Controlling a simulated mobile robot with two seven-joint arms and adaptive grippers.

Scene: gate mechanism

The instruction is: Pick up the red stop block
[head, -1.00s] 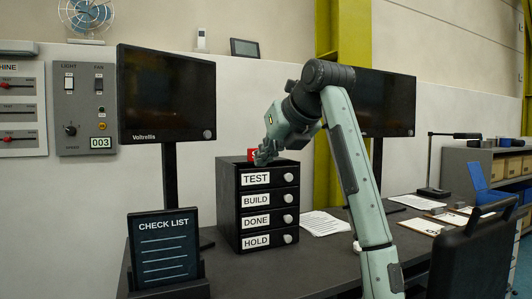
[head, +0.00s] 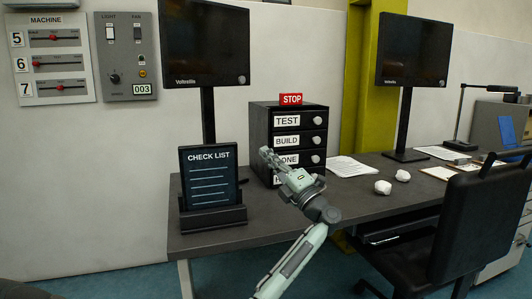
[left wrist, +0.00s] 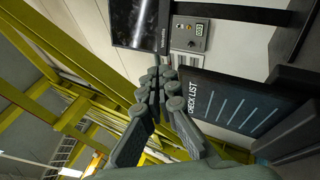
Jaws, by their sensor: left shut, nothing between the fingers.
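The red stop block (head: 291,99), with white STOP lettering, stands on top of the black drawer unit (head: 262,125), near its back. My left gripper (head: 268,153) is in front of the drawer unit, below and apart from the block, and covers part of the lower labels. In the left wrist view my left gripper (left wrist: 157,85) has its fingers together with nothing between them. The block is not seen in that view. My right gripper is not in view.
A checklist stand (head: 209,180) stands on the dark desk (head: 340,197) left of the drawer unit. Monitors (head: 204,42) stand behind on both sides. Two white crumpled lumps (head: 383,187) and papers (head: 349,166) lie to the right. A black chair (head: 480,215) stands at the front right.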

